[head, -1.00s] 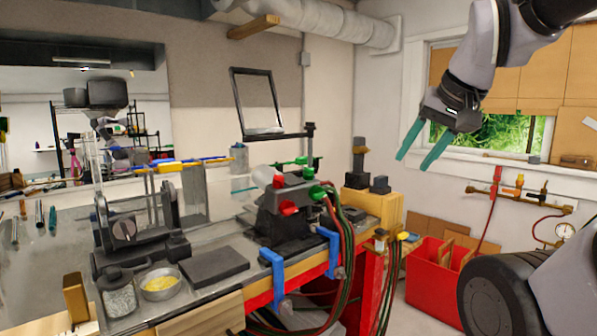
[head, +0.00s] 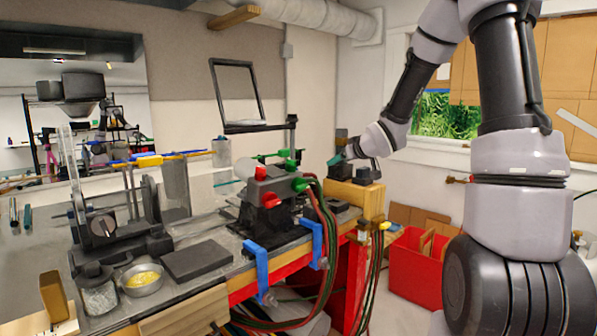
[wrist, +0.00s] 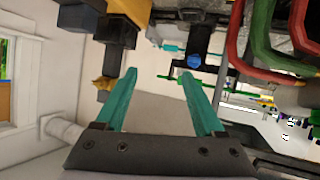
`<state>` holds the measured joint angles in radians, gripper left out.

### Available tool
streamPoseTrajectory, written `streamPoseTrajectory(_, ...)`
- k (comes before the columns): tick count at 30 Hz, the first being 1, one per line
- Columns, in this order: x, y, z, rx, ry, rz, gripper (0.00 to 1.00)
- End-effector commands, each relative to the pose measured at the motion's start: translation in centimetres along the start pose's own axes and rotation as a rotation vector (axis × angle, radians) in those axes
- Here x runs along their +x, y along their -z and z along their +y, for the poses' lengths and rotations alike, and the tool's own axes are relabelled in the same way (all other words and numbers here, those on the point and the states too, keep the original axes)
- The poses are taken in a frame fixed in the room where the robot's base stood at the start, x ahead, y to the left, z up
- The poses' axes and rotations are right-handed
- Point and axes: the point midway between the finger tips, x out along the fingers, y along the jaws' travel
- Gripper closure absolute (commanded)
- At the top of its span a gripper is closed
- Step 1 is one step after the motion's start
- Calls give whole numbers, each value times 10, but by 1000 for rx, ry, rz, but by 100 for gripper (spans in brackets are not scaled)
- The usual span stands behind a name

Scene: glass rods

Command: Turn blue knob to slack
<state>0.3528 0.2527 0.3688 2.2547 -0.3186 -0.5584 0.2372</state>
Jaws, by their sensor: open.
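A small round blue knob (wrist: 194,60) shows in the wrist view on a black fitting, just beyond the tip of the right finger. I cannot pick this knob out in the head view. My gripper (wrist: 158,73) is open and empty, its two teal fingers apart, with the knob off to the right of the gap. In the head view my gripper (head: 336,159) is behind and right of the black torch (head: 268,190) with red and green knobs. Part of the gripper is hidden there by the wrist. I see no contact with the knob.
Blue clamps (head: 256,268) grip the bench's front edge. Red and green hoses (head: 322,215) hang from the torch. A wooden block (head: 355,196) with black fittings stands below my wrist. A red bin (head: 415,270) is on the floor.

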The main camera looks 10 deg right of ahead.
Motion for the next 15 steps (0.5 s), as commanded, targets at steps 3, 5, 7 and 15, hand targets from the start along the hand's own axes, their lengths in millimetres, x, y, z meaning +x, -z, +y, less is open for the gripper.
streamPoseTrajectory(3, 40, -15, -13, -9, 116, 112, 29)
streamPoseTrajectory(5, 54, -18, -21, -9, 171, 181, 29)
streamPoseTrajectory(7, 64, -22, -29, -3, 228, 256, 29)
streamPoseTrajectory(15, 76, -26, -45, 27, 341, 448, 29)
